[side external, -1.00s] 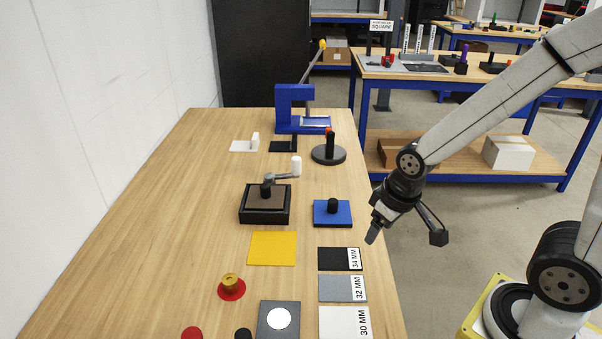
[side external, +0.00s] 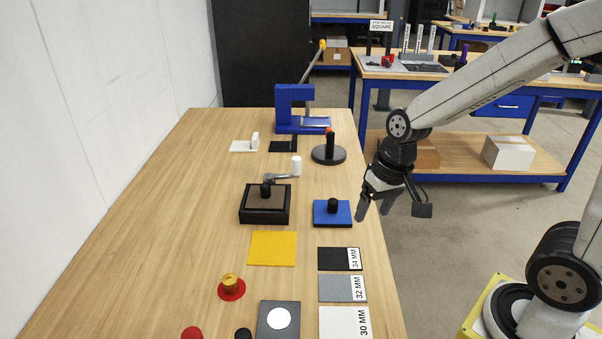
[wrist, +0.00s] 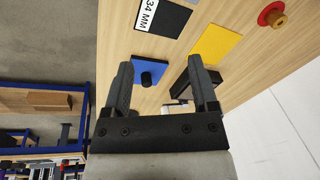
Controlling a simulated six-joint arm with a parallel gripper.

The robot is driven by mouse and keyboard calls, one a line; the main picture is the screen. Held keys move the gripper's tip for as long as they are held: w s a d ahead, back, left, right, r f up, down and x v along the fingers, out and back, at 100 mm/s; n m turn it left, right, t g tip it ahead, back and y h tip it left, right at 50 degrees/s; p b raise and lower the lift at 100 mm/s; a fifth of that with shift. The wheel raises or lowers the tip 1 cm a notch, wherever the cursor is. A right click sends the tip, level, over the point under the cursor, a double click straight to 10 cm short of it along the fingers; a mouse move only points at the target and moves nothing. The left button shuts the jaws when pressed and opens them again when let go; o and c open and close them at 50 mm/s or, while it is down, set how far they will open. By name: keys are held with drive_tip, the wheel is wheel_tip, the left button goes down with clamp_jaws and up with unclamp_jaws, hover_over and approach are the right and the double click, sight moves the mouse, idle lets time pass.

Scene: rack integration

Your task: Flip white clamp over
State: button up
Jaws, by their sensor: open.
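A grey lever with a white upright handle (side external: 296,166) is mounted on a dark square block (side external: 251,212) and points right. A white L-shaped piece (side external: 242,146) lies farther back with its short upright at the right. I cannot tell for certain which of them is the white clamp. My gripper (side external: 392,209) is open and empty, in the air just off the table's right edge, right of the dark block. In the wrist view, my gripper (wrist: 163,72) has its fingers apart; the right finger partly hides the dark block (wrist: 184,88).
A blue plate with a black knob (side external: 332,212) lies between my gripper and the dark block. A grey round base with a black post (side external: 328,153) and a blue press-like frame (side external: 296,105) stand behind. The table's left side (side external: 150,220) is clear.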

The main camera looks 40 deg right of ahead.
drive_tip(key=w+d+m+t+y, duration=0.2)
drive_tip(key=w+m+y, duration=0.3)
drive_tip(key=w+m, duration=0.45)
drive_tip(key=w+d+m+t+y, duration=0.25)
drive_tip(key=w+m+y, duration=0.25)
drive_tip(key=w+m, duration=0.45)
drive_tip(key=w+d+m+t, duration=0.6)
drive_tip(key=w+d+t, duration=0.2)
drive_tip(key=w+d, duration=0.15)
drive_tip(key=shift+g, duration=0.25)
drive_tip(key=f, duration=0.8)
drive_tip(key=shift+s+a+f, duration=0.1)
drive_tip(key=shift+s+a, duration=0.05)
drive_tip(key=shift+s, duration=0.25)
drive_tip(key=shift+x, duration=3.95)
